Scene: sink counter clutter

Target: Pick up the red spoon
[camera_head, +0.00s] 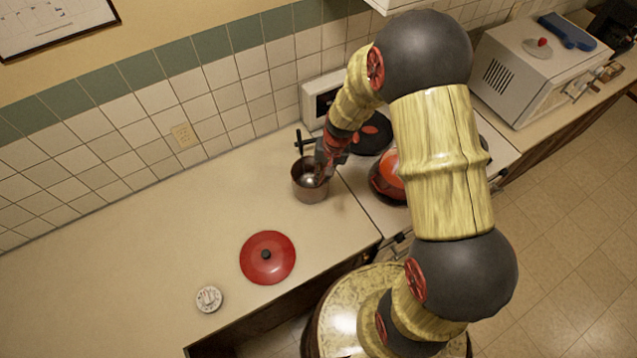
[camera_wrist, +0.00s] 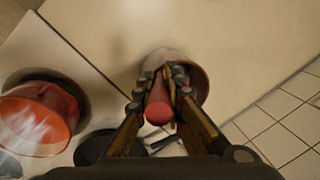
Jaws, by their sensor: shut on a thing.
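My gripper (camera_wrist: 160,88) is shut on the handle of the red spoon (camera_wrist: 158,105), which sits between the two fingers in the wrist view. A brownish pot (camera_wrist: 202,82) is just beyond the fingertips, and the spoon's far end is hidden there. In the head view my gripper (camera_head: 322,165) is at the pot (camera_head: 310,190) on the counter, beside the stove. The red spoon cannot be made out clearly in the head view.
A red lid (camera_head: 267,258) and a white dial timer (camera_head: 209,299) lie on the counter. An orange-red pot (camera_head: 388,178) stands on the stove next to my arm. A microwave (camera_head: 530,65) is at the right.

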